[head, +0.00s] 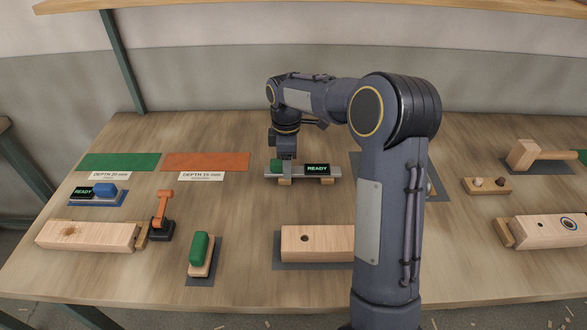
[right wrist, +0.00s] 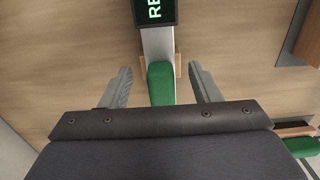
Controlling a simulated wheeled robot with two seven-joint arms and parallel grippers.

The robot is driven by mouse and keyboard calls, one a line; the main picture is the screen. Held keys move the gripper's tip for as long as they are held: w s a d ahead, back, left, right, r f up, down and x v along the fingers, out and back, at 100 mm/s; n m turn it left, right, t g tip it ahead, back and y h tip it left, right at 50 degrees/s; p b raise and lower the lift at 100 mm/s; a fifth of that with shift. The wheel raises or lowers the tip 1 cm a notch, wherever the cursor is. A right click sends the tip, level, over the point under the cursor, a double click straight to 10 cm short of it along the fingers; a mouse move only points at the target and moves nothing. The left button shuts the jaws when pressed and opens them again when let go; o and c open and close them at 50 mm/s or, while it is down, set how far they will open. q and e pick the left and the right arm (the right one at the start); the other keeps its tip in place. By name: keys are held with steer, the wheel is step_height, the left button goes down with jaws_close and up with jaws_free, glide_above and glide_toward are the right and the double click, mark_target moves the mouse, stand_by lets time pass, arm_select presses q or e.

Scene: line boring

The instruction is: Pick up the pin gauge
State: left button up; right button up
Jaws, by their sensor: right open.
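The long gauge that I take for the pin gauge has a grey bar (head: 296,172), a black display reading READY (head: 317,169) and a green grip (head: 276,167). It lies on small wooden rests in the middle of the table. My right gripper (head: 287,158) is above its green end and partly hides it. In the right wrist view, the open fingers of the right gripper (right wrist: 160,80) stand on either side of the green grip (right wrist: 160,82), with a gap on both sides. The display (right wrist: 155,10) is cut off at the top edge. My left gripper is not in view.
A green-topped block (head: 201,252) and another bored block (head: 310,240) are in front. A mallet (head: 525,153) lies at right. Green and orange mats lie back left.

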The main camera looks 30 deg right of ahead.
steer(key=shift+f, duration=0.75)
steer(key=c, duration=1.1)
steer(key=shift+c, duration=0.3)
steer(key=shift+r, duration=0.2)
